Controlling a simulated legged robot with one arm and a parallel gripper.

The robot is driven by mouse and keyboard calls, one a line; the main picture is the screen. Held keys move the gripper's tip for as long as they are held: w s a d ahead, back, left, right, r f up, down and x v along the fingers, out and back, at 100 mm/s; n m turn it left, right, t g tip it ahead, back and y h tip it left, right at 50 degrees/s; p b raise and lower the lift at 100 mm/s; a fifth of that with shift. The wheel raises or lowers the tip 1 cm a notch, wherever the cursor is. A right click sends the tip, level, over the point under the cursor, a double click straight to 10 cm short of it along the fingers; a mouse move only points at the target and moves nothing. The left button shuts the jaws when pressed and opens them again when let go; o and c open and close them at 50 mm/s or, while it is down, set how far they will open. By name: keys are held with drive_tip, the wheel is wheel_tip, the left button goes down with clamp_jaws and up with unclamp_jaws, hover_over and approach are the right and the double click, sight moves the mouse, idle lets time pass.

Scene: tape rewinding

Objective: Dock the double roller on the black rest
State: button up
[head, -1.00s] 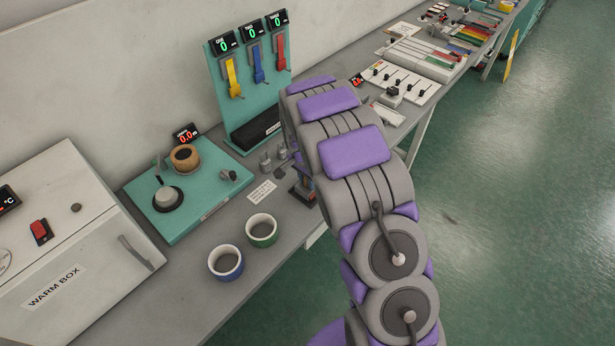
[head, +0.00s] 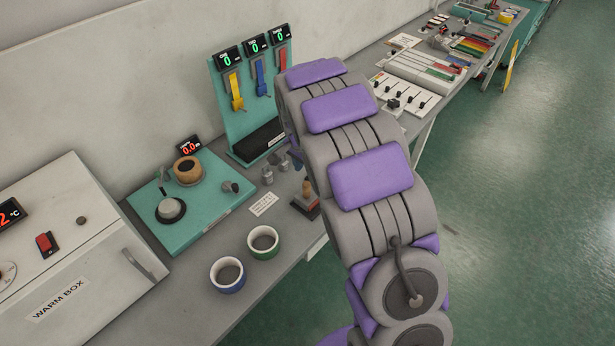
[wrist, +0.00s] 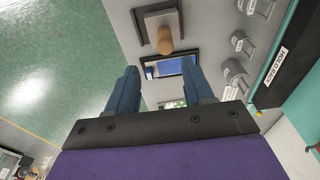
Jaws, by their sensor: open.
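A wooden-handled piece with a grey top (head: 306,188) stands on a dark base at the bench's front edge, left of my arm; it may be the double roller, but its rollers do not show. In the wrist view its rounded wooden handle (wrist: 165,42) is just beyond my fingertips, apart from them. My gripper (wrist: 161,76) is open, with two blue fingers and nothing between them. A dark-framed rectangle with a blue face (wrist: 170,67) shows beyond the fingers. I cannot tell which dark part is the black rest.
Several small grey labelled holders (wrist: 233,68) stand beside the piece. A teal stand (head: 225,105) with coloured straps and a black block rises behind. Open floor (head: 530,220) lies right of the bench.

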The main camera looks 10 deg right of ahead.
drive_tip(key=s+d+r+n+g, duration=0.1)
drive_tip(key=s+r+n, duration=0.1)
drive_tip(key=s+r, duration=0.55)
drive_tip(key=s+d+r+n, duration=0.15)
drive_tip(key=s+r, duration=0.25)
drive_tip(key=s, duration=0.6)
drive_tip(key=s+a+r+n+g+y, duration=0.1)
drive_tip(key=s+n, duration=0.6)
drive_tip(key=s, duration=1.7)
drive_tip(key=shift+a+r+g, duration=0.25)
drive_tip(key=shift+r+g, duration=0.05)
drive_tip(key=shift+r, duration=0.15)
drive_tip(key=shift+f, duration=0.1)
drive_tip(key=shift+w, duration=0.1)
